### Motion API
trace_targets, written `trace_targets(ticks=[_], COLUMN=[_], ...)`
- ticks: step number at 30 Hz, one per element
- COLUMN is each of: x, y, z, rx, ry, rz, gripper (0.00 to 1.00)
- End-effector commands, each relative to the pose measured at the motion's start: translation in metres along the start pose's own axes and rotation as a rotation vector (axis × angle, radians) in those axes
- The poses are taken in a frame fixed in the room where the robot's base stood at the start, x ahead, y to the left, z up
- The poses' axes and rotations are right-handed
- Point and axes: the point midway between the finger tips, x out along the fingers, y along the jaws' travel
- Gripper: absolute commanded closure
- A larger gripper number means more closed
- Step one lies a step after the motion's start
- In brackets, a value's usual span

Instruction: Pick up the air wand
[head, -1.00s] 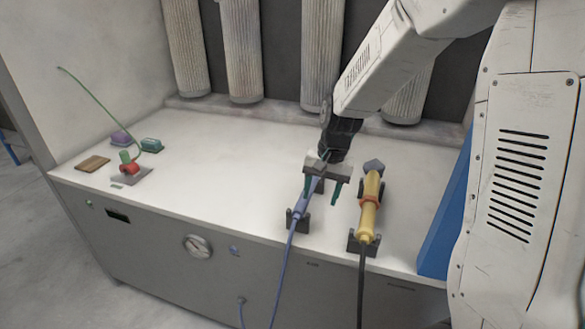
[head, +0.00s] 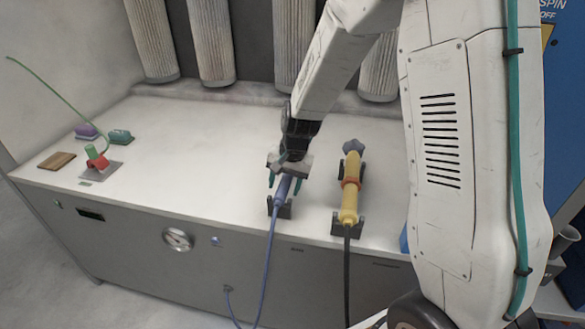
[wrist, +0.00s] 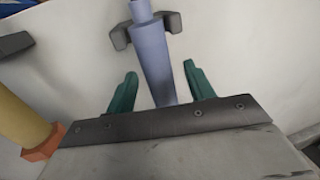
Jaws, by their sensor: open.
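The slim blue air wand (head: 282,192) lies in dark holders on the pale bench, with a blue hose (head: 268,262) running from its near end down the bench front. My gripper (head: 284,184) is over the wand, close behind its front holder (head: 279,209). In the wrist view, the two green fingers of my gripper (wrist: 161,76) are apart, one on each side of the blue wand (wrist: 151,55). Whether they are low enough to enclose it, I cannot tell. The wand's far end is hidden under my gripper and arm.
A yellow tool (head: 349,205) with an orange collar and black cable lies in holders just right of the wand. A red-and-green tool (head: 96,158), purple and green blocks and a brown block (head: 57,160) are at the left. The bench middle is clear.

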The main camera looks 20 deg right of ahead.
Motion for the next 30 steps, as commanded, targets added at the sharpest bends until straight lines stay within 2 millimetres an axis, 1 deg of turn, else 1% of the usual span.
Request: trace_targets(ticks=[4,5,6,8,9,10,11,17,20,23,30], x=[-0.001,-0.001,-0.001,-0.001,-0.001,-0.001,-0.001,-0.001,-0.005,-0.017,-0.065], y=[0.001,0.001,0.002,0.002,0.002,0.002,0.002,0.002,0.001,-0.002,-0.012], z=[-0.001,-0.001,-0.001,-0.002,-0.002,-0.002,-0.002,-0.002,-0.002,-0.002,-0.002], rx=[0.002,0.002,0.002,0.003,0.003,0.003,0.003,0.003,0.002,0.000,0.001], ry=[0.001,0.001,0.001,0.001,0.001,0.001,0.001,0.002,0.003,0.005,0.006], rz=[0.000,0.000,0.000,0.000,0.000,0.000,0.000,-0.001,-0.002,-0.003,-0.004], gripper=[0.47,0.49,0.60,0.77,0.88,0.97,0.99,0.99,0.99,0.99,0.99])
